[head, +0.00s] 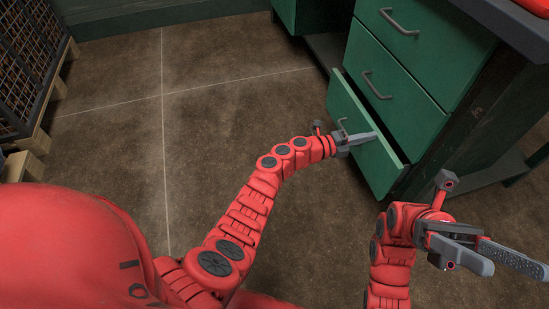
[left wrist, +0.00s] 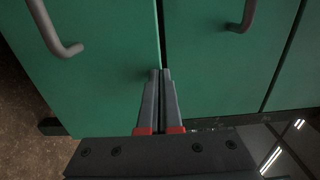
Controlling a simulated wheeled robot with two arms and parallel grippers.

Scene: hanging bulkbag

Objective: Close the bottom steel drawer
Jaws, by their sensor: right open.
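The bottom steel drawer (head: 375,168) is green and stands partly out of the green cabinet, with a dark gap behind its front's top edge. My left gripper (head: 374,136) is at the drawer front's upper part. In the left wrist view, the left gripper's fingers (left wrist: 160,73) lie together, with their tips over the seam between two green fronts. I see nothing between them, and I cannot tell whether they touch the drawer. My right gripper (head: 525,262) is open and empty, to the right of and nearer than the drawer.
The middle drawer (head: 395,72) and top drawer (head: 430,38), each with a grey bar handle, look shut above. A dark wire crate (head: 30,60) on wooden pallets stands at the far left. The brown tiled floor (head: 215,110) is clear between them.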

